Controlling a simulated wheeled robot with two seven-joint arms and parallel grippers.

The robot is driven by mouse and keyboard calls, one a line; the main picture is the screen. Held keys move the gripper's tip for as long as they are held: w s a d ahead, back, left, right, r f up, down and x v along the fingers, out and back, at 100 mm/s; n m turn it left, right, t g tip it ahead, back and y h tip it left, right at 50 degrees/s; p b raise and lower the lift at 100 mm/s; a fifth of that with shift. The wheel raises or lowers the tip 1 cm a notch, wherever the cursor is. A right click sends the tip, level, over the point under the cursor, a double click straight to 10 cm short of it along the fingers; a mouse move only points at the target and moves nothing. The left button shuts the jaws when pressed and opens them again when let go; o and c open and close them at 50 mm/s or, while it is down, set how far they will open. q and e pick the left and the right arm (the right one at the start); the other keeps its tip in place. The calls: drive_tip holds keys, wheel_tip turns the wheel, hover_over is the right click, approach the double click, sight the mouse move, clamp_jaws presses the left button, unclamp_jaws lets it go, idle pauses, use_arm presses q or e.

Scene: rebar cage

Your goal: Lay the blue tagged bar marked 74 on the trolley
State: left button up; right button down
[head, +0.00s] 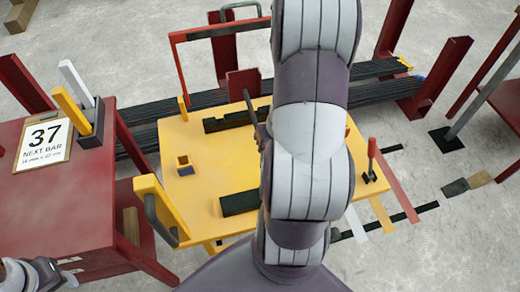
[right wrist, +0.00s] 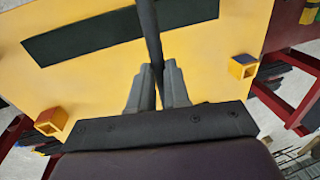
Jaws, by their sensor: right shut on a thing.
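My right gripper (right wrist: 154,82) is shut on a thin dark bar (right wrist: 149,35) in the right wrist view. The bar runs away from the fingers, across the dark pad (right wrist: 85,38) on the yellow trolley top (right wrist: 195,52). I cannot tell whether it touches the pad. In the head view the yellow trolley (head: 205,205) stands in the middle; my right arm hides the gripper and most of the bar. A short dark end (head: 249,106) shows beside the arm. No blue tag or number 74 is visible. Part of my left arm shows at the bottom left; its jaws are unclear.
A red table (head: 50,205) at left carries a sign (head: 43,141) reading 37, NEXT BAR. Dark bars (head: 375,92) lie on a red rack behind the trolley. A red-handled tool (head: 371,160) stands at the trolley's right edge. Colored strips lie on the floor at right.

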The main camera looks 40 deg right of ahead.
drive_tip(key=w+a+f, duration=0.1)
drive_tip(key=w+f, duration=0.2)
drive_tip(key=w+a+f+b, duration=0.1)
drive_tip(key=w+f, duration=0.3)
drive_tip(key=w+a+f+b, duration=0.1)
drive_tip(key=w+a+f, duration=0.1)
drive_tip(key=w+f, duration=0.1)
drive_tip(key=shift+w+f, duration=0.15)
drive_tip(key=shift+w, duration=0.25)
drive_tip(key=shift+d+f, duration=0.15)
drive_tip(key=shift+f, duration=0.2)
drive_tip(key=shift+f+b, duration=0.1)
drive_tip(key=shift+b, duration=0.25)
drive_tip(key=c, duration=1.1)
unclamp_jaws()
